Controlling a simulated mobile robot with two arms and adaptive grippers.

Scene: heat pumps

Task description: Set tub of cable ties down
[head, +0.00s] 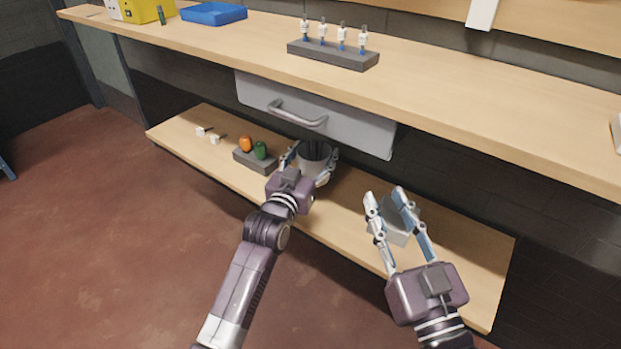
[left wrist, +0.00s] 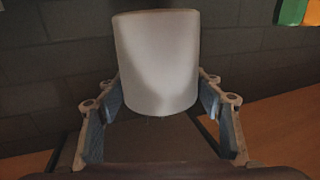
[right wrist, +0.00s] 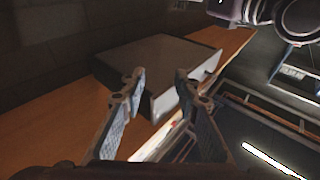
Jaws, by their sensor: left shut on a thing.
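The tub of cable ties (head: 317,159) is a white round tub with dark ties inside, at the lower shelf in the head view. My left gripper (head: 310,160) is shut on it, a finger on each side. In the left wrist view the tub (left wrist: 157,62) stands between the two fingers (left wrist: 160,105). Whether its base touches the shelf I cannot tell.
The lower shelf (head: 465,255) also carries a dark block (head: 254,161) with an orange and a green piece, left of the tub. A grey drawer (head: 350,128) with a handle hangs above the tub. The upper worktop (head: 440,85) overhangs the lower shelf.

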